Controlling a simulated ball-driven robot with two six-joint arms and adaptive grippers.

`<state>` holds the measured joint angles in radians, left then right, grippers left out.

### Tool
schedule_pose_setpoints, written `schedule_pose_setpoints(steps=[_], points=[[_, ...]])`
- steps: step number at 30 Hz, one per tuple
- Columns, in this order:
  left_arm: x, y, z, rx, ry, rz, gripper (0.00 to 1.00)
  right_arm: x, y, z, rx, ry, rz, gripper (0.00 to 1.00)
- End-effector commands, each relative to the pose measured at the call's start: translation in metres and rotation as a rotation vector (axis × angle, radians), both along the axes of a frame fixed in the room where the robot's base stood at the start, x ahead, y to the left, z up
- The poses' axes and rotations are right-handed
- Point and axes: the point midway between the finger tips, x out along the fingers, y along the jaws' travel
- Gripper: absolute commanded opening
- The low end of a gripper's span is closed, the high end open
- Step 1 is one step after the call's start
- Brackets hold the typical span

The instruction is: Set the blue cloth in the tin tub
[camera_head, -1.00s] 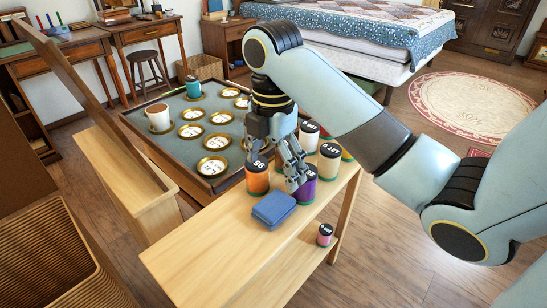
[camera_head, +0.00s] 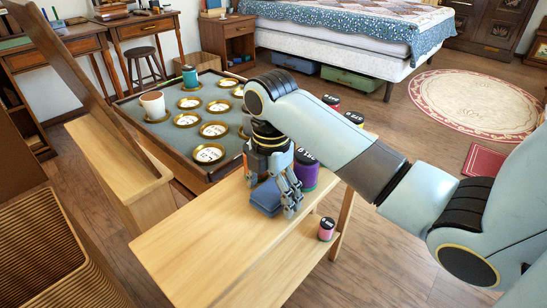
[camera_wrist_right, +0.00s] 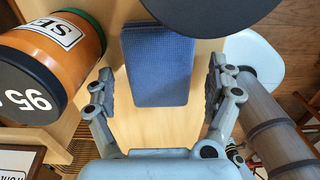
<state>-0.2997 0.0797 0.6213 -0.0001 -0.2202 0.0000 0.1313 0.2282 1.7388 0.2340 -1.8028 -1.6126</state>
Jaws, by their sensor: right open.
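The blue cloth (camera_head: 265,198) is a folded rectangular pad on the pale wooden shelf unit's top (camera_head: 205,245). My right gripper (camera_head: 276,203) is over it, pointing down. In the right wrist view the cloth (camera_wrist_right: 158,70) lies between the open fingers (camera_wrist_right: 160,95), with gaps on both sides; nothing is held. A dark round lid covers its far end in that view. My left gripper is not in view. I cannot make out a tin tub in these frames.
An orange canister (camera_wrist_right: 70,50) stands close to one finger. A purple canister (camera_head: 306,172) is right of the gripper, and a pink one (camera_head: 326,229) sits on the lower shelf. A tray table (camera_head: 180,130) with gold-rimmed discs is behind. The shelf top's front is clear.

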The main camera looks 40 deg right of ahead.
Motion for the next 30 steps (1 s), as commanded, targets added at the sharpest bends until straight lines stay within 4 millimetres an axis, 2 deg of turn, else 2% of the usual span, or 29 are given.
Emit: schedule_pose_setpoints(steps=[5,20,26,30], points=[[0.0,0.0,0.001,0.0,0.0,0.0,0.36,0.0,0.0,0.001,-0.001,-0.001,0.0,0.88],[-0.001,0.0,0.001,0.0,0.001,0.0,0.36,0.0,0.0,0.001,-0.001,-0.001,0.0,0.23],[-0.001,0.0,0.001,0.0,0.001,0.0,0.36,0.0,0.0,0.002,-0.001,-0.002,0.0,0.22],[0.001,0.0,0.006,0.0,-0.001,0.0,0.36,0.001,0.0,0.016,-0.001,-0.004,0.0,0.22]])
